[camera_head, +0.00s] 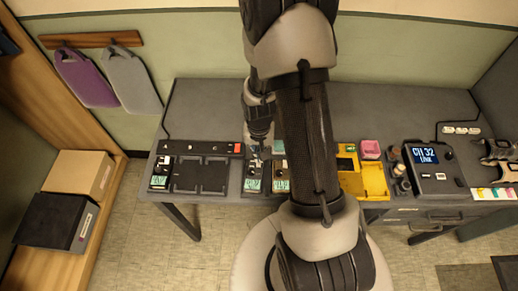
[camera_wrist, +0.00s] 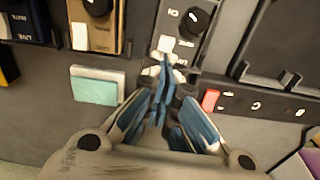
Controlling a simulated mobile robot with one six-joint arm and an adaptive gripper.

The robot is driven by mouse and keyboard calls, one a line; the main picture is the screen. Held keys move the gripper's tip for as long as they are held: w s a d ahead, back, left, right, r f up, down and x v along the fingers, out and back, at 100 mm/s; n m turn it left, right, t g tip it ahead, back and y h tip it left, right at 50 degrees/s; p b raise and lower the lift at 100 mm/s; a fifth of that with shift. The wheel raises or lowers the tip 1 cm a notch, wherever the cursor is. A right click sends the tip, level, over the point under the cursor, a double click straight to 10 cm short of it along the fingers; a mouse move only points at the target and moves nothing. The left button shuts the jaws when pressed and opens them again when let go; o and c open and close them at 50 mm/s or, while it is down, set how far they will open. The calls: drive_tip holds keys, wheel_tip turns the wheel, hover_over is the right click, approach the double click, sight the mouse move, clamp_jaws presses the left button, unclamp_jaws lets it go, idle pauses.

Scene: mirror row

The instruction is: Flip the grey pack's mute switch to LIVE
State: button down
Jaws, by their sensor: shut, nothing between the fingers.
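The grey pack (camera_wrist: 184,28) lies on the table in the wrist view, with a black knob (camera_wrist: 194,20) and a small white switch (camera_wrist: 166,43) at its near left corner. In the head view the grey pack (camera_head: 252,178) shows a lit green display. My gripper (camera_wrist: 163,66) is shut and empty. Its fingertips are over the pack's near edge, right beside the switch, and cover part of that end. I cannot tell whether they touch it. The switch's labels are too small and partly covered to read, so its setting is unclear.
A tan pack (camera_wrist: 94,22) and a blue pack (camera_wrist: 25,20) stand left in the wrist view. A white-and-teal block (camera_wrist: 97,86) lies near my fingers. A black strip with a red switch (camera_wrist: 210,100) lies right. My arm hides the table's middle in the head view.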

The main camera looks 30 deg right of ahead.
drive_tip(key=shift+s, duration=0.1)
drive_tip(key=shift+s+a+r, duration=0.25)
drive_tip(key=shift+s+a, duration=0.2)
drive_tip(key=shift+s, duration=0.1)
wheel_tip(320, 180, up, 14)
drive_tip(key=w+d+p, duration=0.1)
drive_tip(key=p, duration=0.5)
drive_tip(key=shift+w, duration=0.35)
drive_tip(key=shift+d, duration=0.1)
